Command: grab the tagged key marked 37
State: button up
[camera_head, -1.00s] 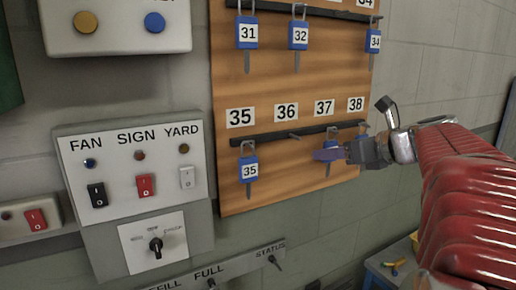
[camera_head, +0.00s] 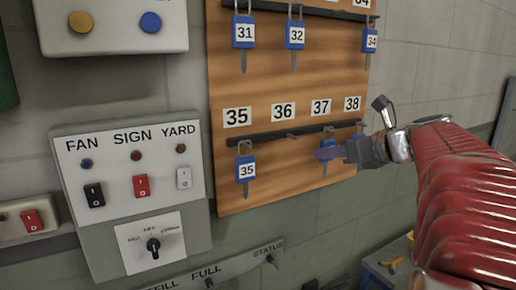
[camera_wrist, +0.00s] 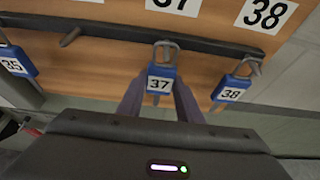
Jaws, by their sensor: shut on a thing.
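The blue tag marked 37 (camera_wrist: 160,80) hangs by its metal loop from a peg on the lower rail, under the 37 label, in the wrist view. My gripper (camera_wrist: 160,100) is shut on this tag, one finger on each side of it. In the head view my gripper (camera_head: 328,153) reaches in from the right in front of the lower rail, and the tag's lower part shows below the fingers (camera_head: 325,169). The loop is still around the peg.
The blue tag marked 38 (camera_wrist: 231,89) hangs close on the right, and tag 35 (camera_head: 247,169) hangs to the left. The peg under label 36 (camera_head: 291,136) is empty. A switch panel (camera_head: 130,205) is further left on the wall.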

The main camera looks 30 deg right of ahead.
jog(key=shift+r, duration=0.1)
jog(key=s+r, duration=0.1)
jog(key=s, duration=1.7)
jog(key=shift+d+r, duration=0.15)
jog(key=shift+d, duration=0.1)
jog(key=shift+s, duration=0.15)
